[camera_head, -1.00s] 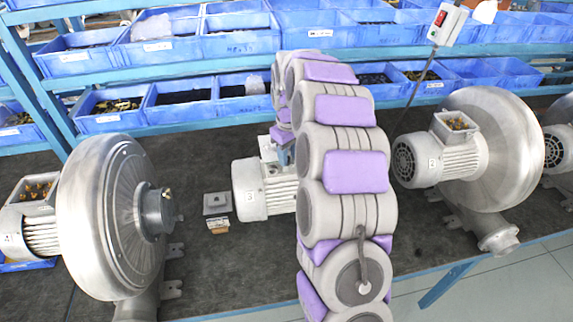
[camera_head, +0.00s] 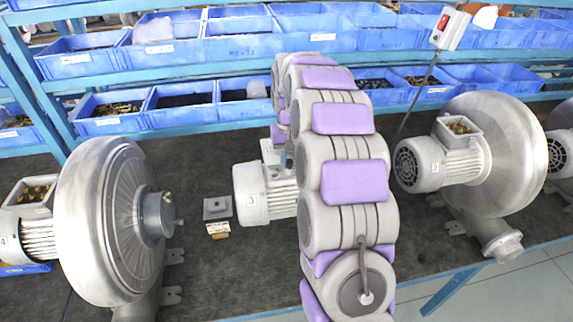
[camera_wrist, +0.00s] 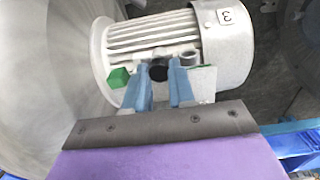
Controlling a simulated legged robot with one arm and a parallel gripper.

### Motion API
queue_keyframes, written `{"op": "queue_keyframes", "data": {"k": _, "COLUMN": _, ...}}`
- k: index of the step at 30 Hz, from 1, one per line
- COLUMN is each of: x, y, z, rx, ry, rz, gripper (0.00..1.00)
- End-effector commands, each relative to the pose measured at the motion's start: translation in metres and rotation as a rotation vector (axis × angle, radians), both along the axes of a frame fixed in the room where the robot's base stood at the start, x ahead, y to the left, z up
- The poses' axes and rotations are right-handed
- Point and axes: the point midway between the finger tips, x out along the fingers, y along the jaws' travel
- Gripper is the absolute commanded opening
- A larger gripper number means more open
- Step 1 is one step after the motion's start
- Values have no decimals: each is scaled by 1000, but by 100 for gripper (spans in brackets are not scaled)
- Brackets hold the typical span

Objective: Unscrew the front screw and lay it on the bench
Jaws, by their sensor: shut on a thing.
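The motor housing (camera_wrist: 150,35) with its cooling ribs and a "3" label fills the upper middle of the wrist view. It also shows in the head view (camera_head: 263,193), partly behind my arm. My gripper (camera_wrist: 160,76) has its blue fingers shut on a small dark round piece, the front screw (camera_wrist: 158,73), at the near side of the motor. Whether the screw is still in its thread cannot be told. A green hexagonal piece (camera_wrist: 118,78) sits just left of the fingers, and a grey round stub (camera_wrist: 189,59) just behind the right finger. In the head view my arm hides the fingertips and screw.
Blowers stand on the dark bench at left (camera_head: 105,220) and right (camera_head: 505,150). A small square grey plate (camera_head: 217,208) and a small tan block (camera_head: 218,229) lie left of the motor. Blue bins (camera_head: 180,105) line the back shelves. Bare bench (camera_head: 235,270) lies in front.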

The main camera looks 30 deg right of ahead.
Motion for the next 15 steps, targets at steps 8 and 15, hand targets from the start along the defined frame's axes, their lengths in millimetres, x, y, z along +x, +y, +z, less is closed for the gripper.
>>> {"op": "queue_keyframes", "data": {"k": 8, "x": -2, "y": -7, "z": 0, "rx": -2, "ry": 2, "rz": 20, "gripper": 0}}
{"op": "queue_keyframes", "data": {"k": 15, "x": -3, "y": -10, "z": 1, "rx": 2, "ry": 3, "rz": 299, "gripper": 0}}
